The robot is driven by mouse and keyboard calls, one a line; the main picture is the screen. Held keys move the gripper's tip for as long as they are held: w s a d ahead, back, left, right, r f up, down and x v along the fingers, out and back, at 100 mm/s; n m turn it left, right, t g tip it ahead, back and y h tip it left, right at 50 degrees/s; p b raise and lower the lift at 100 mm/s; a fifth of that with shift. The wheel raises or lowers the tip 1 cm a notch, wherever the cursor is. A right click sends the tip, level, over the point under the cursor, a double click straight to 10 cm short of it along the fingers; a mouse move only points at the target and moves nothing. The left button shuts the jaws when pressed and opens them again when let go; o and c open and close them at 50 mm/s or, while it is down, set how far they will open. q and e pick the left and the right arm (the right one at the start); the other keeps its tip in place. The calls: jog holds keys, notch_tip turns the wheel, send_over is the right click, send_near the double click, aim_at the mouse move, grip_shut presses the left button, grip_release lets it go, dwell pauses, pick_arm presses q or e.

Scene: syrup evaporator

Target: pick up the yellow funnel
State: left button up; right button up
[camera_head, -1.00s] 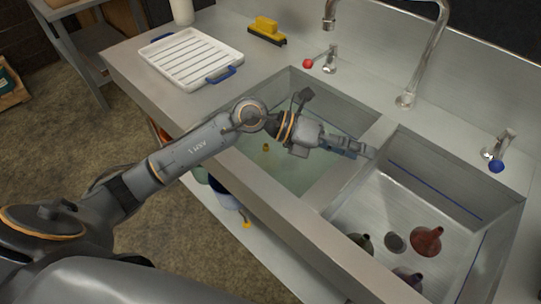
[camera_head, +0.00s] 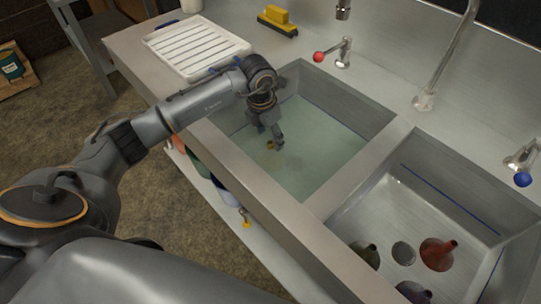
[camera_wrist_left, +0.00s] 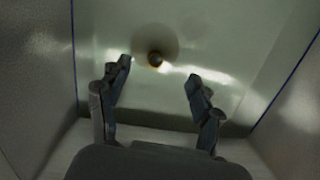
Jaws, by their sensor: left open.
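A small yellow thing (camera_head: 270,145), which looks like the yellow funnel, lies in the water of the left basin (camera_head: 345,85). In the wrist view the funnel (camera_wrist_left: 155,59) appears as a dim round brownish shape with a small dark centre, its yellow hard to make out. My left gripper (camera_head: 267,139) points down into the left basin, just over the funnel, and partly covers it in the head view. In the wrist view its two fingers (camera_wrist_left: 158,72) are spread and empty, with the funnel showing beyond and between the tips. My right gripper is not in view.
The right basin (camera_head: 365,215) holds a red funnel (camera_head: 437,254), a dark one (camera_head: 366,254) and a purple one (camera_head: 413,292). A white rack (camera_head: 160,42) and a yellow brush (camera_head: 277,17) are on the counter. Basin walls surround my gripper.

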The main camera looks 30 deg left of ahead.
aim_at(269, 144)
pick_arm(q)
jog(key=shift+w+a+f+p, duration=0.1)
jog(key=shift+w+f+p, duration=0.15)
jog(key=shift+f, duration=1.5)
jog(key=shift+w+f+p, duration=0.1)
jog(key=shift+w+f, duration=0.2)
jog(key=shift+f, duration=1.45)
jog(key=shift+s, duration=0.1)
jog(key=c, duration=1.2)
jog(key=shift+c, duration=0.5)
notch_tip(269, 144, up, 10)
jog(key=shift+r+b, duration=0.1)
jog(key=shift+b, duration=0.25)
grip_shut()
notch_tip(269, 144, up, 19)
jog(key=p, duration=1.2)
